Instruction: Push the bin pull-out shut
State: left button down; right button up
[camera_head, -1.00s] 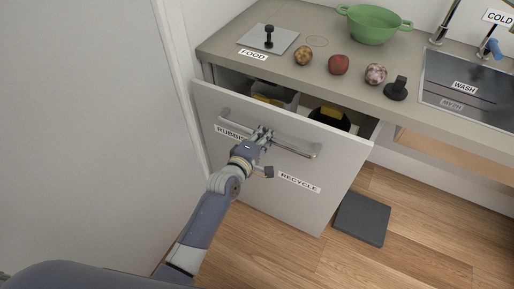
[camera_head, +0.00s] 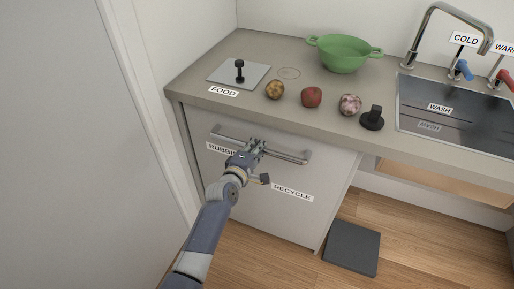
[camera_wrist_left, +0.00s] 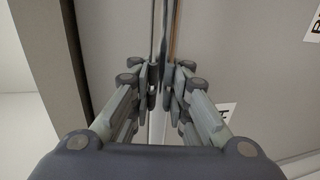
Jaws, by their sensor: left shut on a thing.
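The bin pull-out (camera_head: 262,205) has a pale front with labels RUBBISH and RECYCLE. Its front now sits close under the counter edge, and the bins inside are hidden. A long metal bar handle (camera_head: 287,155) runs across its upper part. My left gripper (camera_head: 256,147) is shut on the handle near its middle. In the left wrist view the fingers (camera_wrist_left: 159,85) close around the bar, with the pale front behind. My right gripper is not in view.
The counter (camera_head: 200,87) holds a plate with a black knob (camera_head: 239,72), a green colander (camera_head: 343,55), several round foods, a black knob-like item (camera_head: 373,119) and the sink (camera_head: 455,115). A dark mat (camera_head: 352,248) lies on the wooden floor to the right.

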pick_arm(q)
jog(key=shift+w+r, duration=0.1)
jog(key=shift+r, duration=0.15)
jog(key=c, duration=1.6)
grip_release()
jog(key=shift+c, duration=0.2)
jog(key=shift+o, duration=0.6)
jog(key=shift+f, duration=0.1)
jog(key=v, duration=1.2)
